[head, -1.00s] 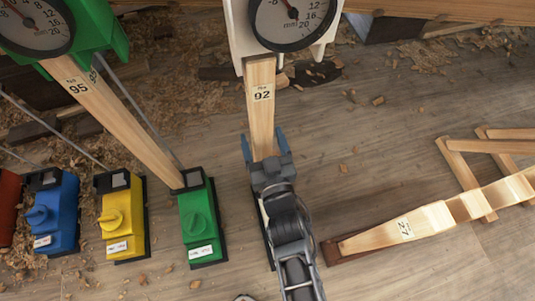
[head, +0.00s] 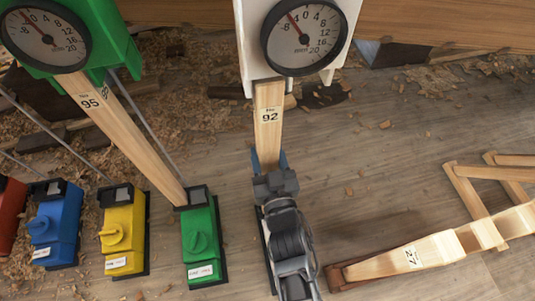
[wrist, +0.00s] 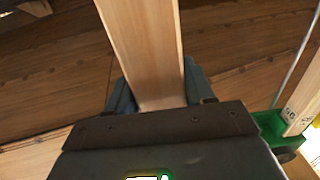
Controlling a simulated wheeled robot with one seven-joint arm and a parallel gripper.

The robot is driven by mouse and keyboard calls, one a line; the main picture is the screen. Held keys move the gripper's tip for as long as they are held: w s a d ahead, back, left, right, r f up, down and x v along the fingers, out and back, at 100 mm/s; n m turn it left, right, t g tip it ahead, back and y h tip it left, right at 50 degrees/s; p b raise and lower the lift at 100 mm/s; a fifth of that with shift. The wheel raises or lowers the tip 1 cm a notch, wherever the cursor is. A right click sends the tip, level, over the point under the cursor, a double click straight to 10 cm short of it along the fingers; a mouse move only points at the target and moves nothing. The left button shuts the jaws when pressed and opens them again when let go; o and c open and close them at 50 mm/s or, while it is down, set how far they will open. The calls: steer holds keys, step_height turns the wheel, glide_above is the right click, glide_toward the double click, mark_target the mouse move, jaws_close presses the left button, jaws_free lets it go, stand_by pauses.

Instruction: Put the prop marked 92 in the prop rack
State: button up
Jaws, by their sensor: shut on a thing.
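The wooden prop marked 92 (head: 268,117) stands below a white gauge unit (head: 253,38) in the head view, its label facing me. My gripper (head: 268,162) is shut on the lower part of this prop. In the wrist view the prop (wrist: 146,50) rises between the blue fingers of my gripper (wrist: 150,98). The prop's lower end is hidden by my gripper and arm. The prop rack cannot be made out for certain; a wooden frame (head: 470,200) at the right holds a lying prop marked 27 (head: 411,257).
Prop 95 (head: 124,125) leans between a green gauge unit (head: 107,38) and a green box (head: 200,240). Yellow (head: 122,235) and blue (head: 56,228) boxes stand further left. Shavings litter the floor; the floor right of my arm (head: 375,185) is mostly clear.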

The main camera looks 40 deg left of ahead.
jaws_close()
steer(key=shift+r, duration=0.1)
steer(key=shift+r+p, duration=0.5)
stand_by(0.5)
steer(key=shift+p+v, duration=1.6)
steer(key=shift+v, duration=2.4)
